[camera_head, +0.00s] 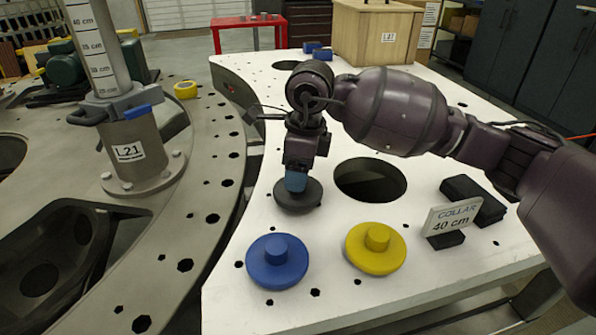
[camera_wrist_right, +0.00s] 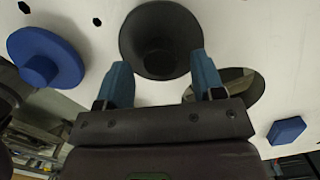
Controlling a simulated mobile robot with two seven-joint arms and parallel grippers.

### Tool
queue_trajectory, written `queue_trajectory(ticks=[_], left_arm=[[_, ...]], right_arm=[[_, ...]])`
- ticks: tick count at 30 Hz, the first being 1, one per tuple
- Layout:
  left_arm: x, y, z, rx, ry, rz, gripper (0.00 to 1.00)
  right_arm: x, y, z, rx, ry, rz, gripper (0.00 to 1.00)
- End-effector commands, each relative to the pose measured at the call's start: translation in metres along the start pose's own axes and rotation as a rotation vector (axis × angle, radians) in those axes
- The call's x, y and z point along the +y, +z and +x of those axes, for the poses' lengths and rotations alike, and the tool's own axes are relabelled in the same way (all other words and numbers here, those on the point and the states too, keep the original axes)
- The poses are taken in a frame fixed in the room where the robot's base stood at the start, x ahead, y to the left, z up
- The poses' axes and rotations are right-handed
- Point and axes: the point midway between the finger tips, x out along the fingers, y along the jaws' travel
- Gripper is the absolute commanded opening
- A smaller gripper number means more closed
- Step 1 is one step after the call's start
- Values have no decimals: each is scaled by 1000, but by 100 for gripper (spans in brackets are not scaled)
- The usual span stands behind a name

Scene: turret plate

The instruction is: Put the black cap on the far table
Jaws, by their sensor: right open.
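The black cap (camera_head: 297,201) lies on the white plate (camera_head: 330,295), with its knob up. My right gripper (camera_head: 296,181) points down right over it in the head view. In the right wrist view the black cap (camera_wrist_right: 160,22) sits just ahead of my right gripper (camera_wrist_right: 160,62), whose blue fingers are apart, one on each side of the knob. I cannot tell whether the fingers touch it. A red table (camera_head: 238,21) stands far back, with small objects on it. My left gripper is not in view.
A blue cap (camera_head: 277,262) and a yellow cap (camera_head: 376,250) lie on the near part of the white plate. A large round hole (camera_head: 370,180) is right of the black cap. A collar sign (camera_head: 452,216) and dark blocks stand farther right. A wooden box (camera_head: 375,35) stands behind.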

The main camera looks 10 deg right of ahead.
Motion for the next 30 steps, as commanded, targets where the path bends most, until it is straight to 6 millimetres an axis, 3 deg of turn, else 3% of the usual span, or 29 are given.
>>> queue_trajectory(ticks=[7,15,21,30], left_arm=[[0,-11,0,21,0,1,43],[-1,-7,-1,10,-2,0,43],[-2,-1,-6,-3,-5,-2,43],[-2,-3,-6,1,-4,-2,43]], right_arm=[[0,0,-49,-3,-7,-1,62],[0,0,-94,-1,-4,1,62],[0,0,-111,-1,-2,1,62],[0,0,-113,0,-1,0,62]])
